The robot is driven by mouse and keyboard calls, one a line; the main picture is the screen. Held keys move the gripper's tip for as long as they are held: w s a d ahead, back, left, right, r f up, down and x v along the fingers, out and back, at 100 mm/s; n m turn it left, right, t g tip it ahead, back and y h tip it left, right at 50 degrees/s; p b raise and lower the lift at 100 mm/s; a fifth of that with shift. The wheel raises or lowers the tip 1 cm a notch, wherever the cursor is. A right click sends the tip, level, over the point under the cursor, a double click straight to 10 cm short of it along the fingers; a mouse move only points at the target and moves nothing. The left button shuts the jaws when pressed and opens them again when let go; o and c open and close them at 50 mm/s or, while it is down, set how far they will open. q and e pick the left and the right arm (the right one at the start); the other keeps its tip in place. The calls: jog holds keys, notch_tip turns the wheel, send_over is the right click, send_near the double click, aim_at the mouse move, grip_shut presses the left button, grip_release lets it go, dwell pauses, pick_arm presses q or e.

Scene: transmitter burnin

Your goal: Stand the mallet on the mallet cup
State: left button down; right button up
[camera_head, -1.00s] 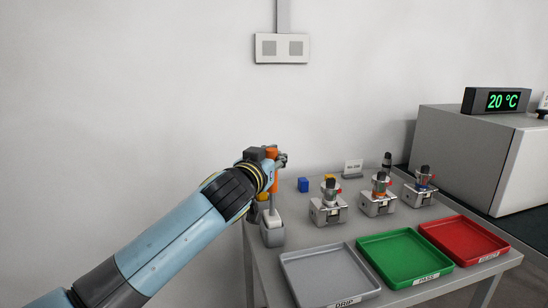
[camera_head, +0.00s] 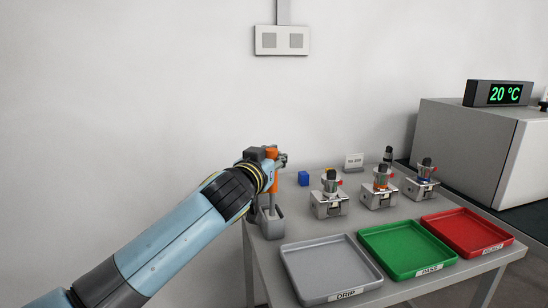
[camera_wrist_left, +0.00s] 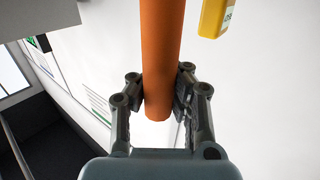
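The mallet has an orange handle (camera_head: 271,153) and a thin grey shaft below it. It hangs upright at the table's left edge. My left gripper (camera_head: 276,160) is around the handle. In the left wrist view the two fingers (camera_wrist_left: 160,95) press on either side of the orange handle (camera_wrist_left: 162,50). The grey mallet cup (camera_head: 272,230) stands directly below, at the table's left corner. The mallet's lower end is at the cup's opening; I cannot tell whether it rests on the cup's floor. My right gripper is out of view.
A grey DRIP tray (camera_head: 290,265), a green PASS tray (camera_head: 372,250) and a red REJECT tray (camera_head: 440,234) line the front. A yellow container (camera_wrist_left: 214,18) shows in the wrist view.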

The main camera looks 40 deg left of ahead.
pick_arm(q)
jog(key=c, duration=2)
grip_release()
jog(key=shift+f, duration=0.3)
jog(key=o, duration=0.7)
jog(key=v, duration=1.2)
jog(key=shift+a, duration=0.1)
